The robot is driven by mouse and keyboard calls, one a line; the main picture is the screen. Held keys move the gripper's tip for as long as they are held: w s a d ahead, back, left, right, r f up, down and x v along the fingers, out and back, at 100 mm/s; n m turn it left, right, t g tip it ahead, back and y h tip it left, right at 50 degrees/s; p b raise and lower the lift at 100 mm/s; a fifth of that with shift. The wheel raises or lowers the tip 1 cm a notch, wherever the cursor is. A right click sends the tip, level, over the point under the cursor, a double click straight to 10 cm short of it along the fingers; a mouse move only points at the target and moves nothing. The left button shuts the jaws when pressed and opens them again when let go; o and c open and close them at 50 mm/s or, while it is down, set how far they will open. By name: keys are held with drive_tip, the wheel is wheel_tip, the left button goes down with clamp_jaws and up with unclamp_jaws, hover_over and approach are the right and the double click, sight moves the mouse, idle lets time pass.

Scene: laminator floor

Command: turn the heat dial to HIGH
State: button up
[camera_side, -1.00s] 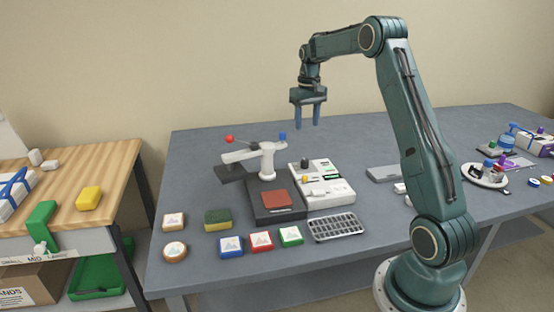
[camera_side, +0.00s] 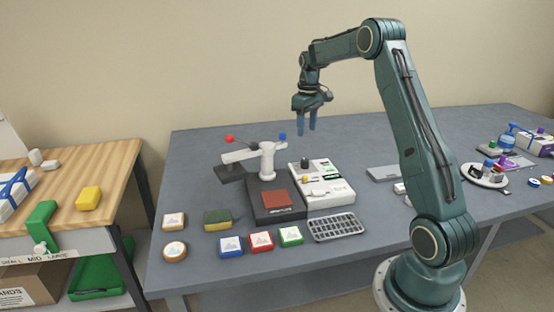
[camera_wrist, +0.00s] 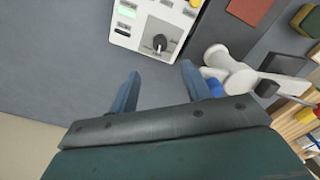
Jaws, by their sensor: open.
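The heat dial is a black knob (camera_wrist: 159,42) with a pale pointer, on a grey plate at the near end of the white control box (camera_wrist: 150,15) in the wrist view. In the side view the dial (camera_side: 305,163) stands at the back end of the box (camera_side: 336,194). I cannot read the dial's markings. My gripper (camera_side: 306,132) is open and empty, pointing down, and hangs well above the dial. In the wrist view its two blue fingers (camera_wrist: 160,69) are spread apart, with the dial ahead of the gap between them.
A white lever press (camera_side: 267,160) with red and blue knobs stands left of the box. A black base with a brown pad (camera_side: 276,199) sits beside the box. A grey rack (camera_side: 337,227) and coloured blocks lie in front. The table behind the box is clear.

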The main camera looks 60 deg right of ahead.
sight(305, 159)
wheel_tip(305, 159, down, 12)
drive_tip(key=shift+r, duration=0.15)
idle(0.4)
drive_tip(key=shift+c, duration=0.2)
drive_tip(key=c, duration=0.9)
